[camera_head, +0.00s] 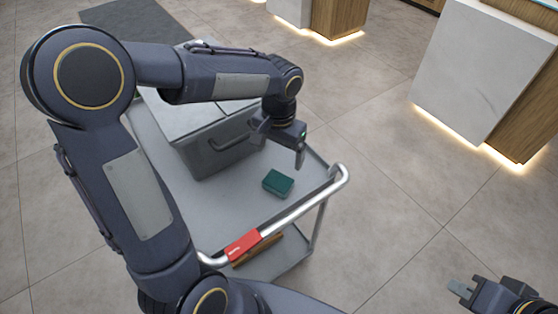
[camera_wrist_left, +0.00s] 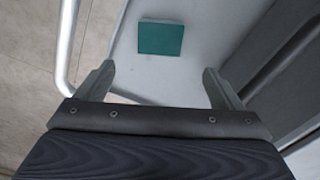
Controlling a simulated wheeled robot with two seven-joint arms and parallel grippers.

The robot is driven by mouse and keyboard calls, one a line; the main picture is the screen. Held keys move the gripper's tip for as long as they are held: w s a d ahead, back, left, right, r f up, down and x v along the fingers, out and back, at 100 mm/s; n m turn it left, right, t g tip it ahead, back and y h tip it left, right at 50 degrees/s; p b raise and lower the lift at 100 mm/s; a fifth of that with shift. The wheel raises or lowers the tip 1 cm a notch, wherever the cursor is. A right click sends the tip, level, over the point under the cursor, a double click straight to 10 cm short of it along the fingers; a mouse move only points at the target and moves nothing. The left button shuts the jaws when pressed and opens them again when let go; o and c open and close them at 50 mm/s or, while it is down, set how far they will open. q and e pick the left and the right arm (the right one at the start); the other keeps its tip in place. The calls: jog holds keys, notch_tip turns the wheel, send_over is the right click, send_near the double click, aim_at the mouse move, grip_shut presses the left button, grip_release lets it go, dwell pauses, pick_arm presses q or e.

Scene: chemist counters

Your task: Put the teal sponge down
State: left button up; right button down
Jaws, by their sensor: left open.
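The teal sponge (camera_head: 278,183) lies flat on the upper shelf of the grey cart (camera_head: 228,205), near its handle end. It also shows in the left wrist view (camera_wrist_left: 160,39), beyond the fingertips and clear of them. My left gripper (camera_head: 283,150) is open and empty, close to the sponge and apart from it. In the left wrist view its two fingers (camera_wrist_left: 158,74) stand wide apart with bare shelf between them. My right gripper (camera_head: 462,290) is at the lower right corner, only partly in view, and its jaw state is unclear.
A grey lidded box (camera_head: 205,160) with a handle stands on the cart beside my left gripper. The cart's metal handle (camera_head: 300,208) with a red label (camera_head: 243,247) runs along the near edge. A marble counter (camera_head: 482,75) stands at the upper right. The floor between is clear.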

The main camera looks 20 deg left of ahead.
pick_arm(q)
jog(key=s+r+n+t+h, duration=0.1)
jog(key=s+r+t+h, duration=0.1)
jog(key=s, duration=0.7)
jog(key=s+r+n+t+h, duration=0.1)
jog(key=s+r+n+t, duration=0.1)
jog(key=s, duration=0.7)
jog(key=shift+s+a+r+t+h, duration=0.2)
jog(key=shift+a+r+t+h, duration=0.2)
jog(key=shift+r+t, duration=0.3)
jog(key=shift+f, duration=0.1)
